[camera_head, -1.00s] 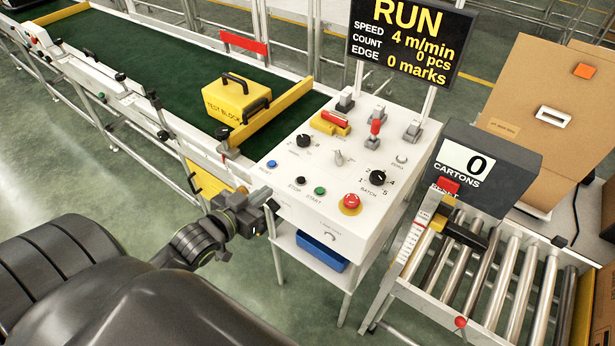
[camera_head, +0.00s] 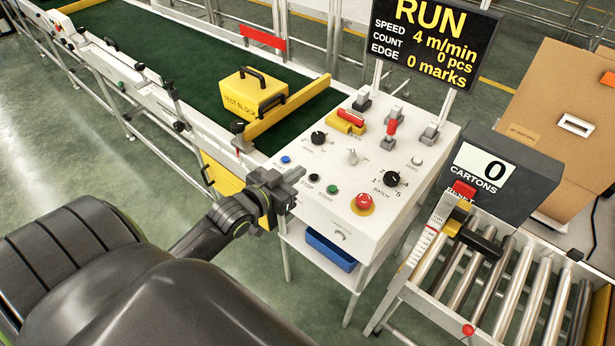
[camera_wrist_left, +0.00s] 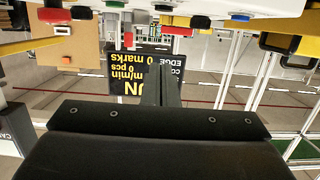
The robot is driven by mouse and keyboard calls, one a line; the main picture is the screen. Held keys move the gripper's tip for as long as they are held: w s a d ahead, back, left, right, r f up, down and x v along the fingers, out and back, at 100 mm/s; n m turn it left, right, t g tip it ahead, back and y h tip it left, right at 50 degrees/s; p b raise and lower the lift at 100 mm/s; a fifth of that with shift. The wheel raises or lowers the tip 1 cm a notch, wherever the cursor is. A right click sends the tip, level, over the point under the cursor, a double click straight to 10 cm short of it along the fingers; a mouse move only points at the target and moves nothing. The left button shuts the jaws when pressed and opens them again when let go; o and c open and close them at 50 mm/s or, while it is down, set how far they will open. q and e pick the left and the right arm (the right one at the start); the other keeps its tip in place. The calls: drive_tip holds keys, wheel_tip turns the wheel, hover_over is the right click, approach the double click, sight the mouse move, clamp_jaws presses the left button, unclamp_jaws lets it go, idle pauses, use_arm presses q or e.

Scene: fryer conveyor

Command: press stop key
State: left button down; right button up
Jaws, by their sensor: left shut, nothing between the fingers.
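The stop key (camera_head: 313,177) is a small black round button on the white slanted control panel (camera_head: 300,218). It sits between the blue reset button (camera_head: 285,160) and the green start button (camera_head: 332,189). My left gripper (camera_head: 297,174) is shut and empty at the panel's near left edge, close beside the stop key. I cannot tell whether its tips touch the panel. In the left wrist view the closed fingers (camera_wrist_left: 163,84) point toward the upside-down display, with panel controls along the top edge. My right gripper is not in view.
A red mushroom button (camera_head: 363,202) and a batch dial (camera_head: 391,179) are nearby on the panel. The display (camera_head: 425,42) reads RUN, 4 m/min, 0 pcs. A yellow test block (camera_head: 254,92) sits on the green belt (camera_head: 190,62). A roller conveyor (camera_head: 500,270) is at right.

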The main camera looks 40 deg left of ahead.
sight(308, 185)
use_arm(q)
drive_tip(key=x, duration=0.3)
drive_tip(key=shift+w, duration=0.35)
drive_tip(key=f, duration=0.3)
drive_tip(key=shift+w+d+f+b, duration=0.1)
drive_tip(key=shift+w+f+b, duration=0.1)
drive_tip(key=shift+w+b, duration=0.2)
drive_tip(key=shift+f, duration=0.4)
